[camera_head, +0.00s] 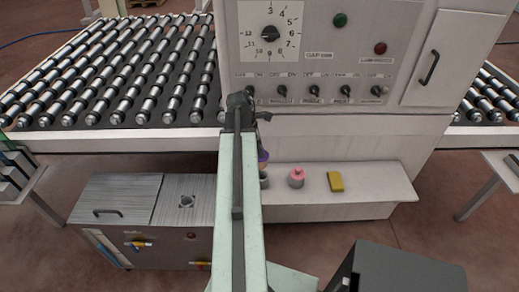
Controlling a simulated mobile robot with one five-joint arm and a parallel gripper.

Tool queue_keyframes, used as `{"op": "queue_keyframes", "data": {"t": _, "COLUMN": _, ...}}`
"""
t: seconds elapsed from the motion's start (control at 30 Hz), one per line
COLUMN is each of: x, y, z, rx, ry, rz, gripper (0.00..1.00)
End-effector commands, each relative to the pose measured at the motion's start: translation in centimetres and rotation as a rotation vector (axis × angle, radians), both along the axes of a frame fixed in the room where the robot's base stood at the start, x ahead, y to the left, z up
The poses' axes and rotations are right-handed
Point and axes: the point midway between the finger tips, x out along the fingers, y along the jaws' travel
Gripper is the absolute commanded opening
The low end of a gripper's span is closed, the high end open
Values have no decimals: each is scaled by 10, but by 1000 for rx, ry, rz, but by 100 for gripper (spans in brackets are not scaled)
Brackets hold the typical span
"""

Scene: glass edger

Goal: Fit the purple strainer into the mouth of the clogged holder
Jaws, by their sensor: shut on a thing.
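The purple strainer (263,155) shows just right of my arm, above the white shelf, partly hidden by the arm. My gripper (262,142) is at the far end of the arm, mostly hidden behind it, and is shut on the strainer. A dark grey round cup (264,179), which looks like a holder, stands on the shelf below the strainer. Its left side is hidden by my arm. The strainer appears above the cup in the picture; I cannot tell whether they are lined up in depth. Whether the cup is clogged cannot be seen.
A pink pot (296,177) and a yellow block (336,181) stand right of the cup on the white shelf (375,182). A metal tank (160,220) with a round opening (186,201) is at left. The control panel (330,50) rises behind. The shelf's right end is clear.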

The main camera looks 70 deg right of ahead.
Motion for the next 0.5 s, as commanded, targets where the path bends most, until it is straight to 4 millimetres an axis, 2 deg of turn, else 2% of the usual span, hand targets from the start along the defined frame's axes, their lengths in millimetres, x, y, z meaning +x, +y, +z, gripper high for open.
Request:
{"op": "queue_keyframes", "data": {"t": 0.03, "x": 0, "y": 0, "z": -9, "rx": 0, "ry": 0, "rz": 0, "gripper": 0}}
{"op": "queue_keyframes", "data": {"t": 0.3, "x": 0, "y": 0, "z": -40, "rx": 0, "ry": 0, "rz": -1, "gripper": 0}}
{"op": "queue_keyframes", "data": {"t": 0.5, "x": -1, "y": 0, "z": -53, "rx": 0, "ry": 0, "rz": -1, "gripper": 0}}
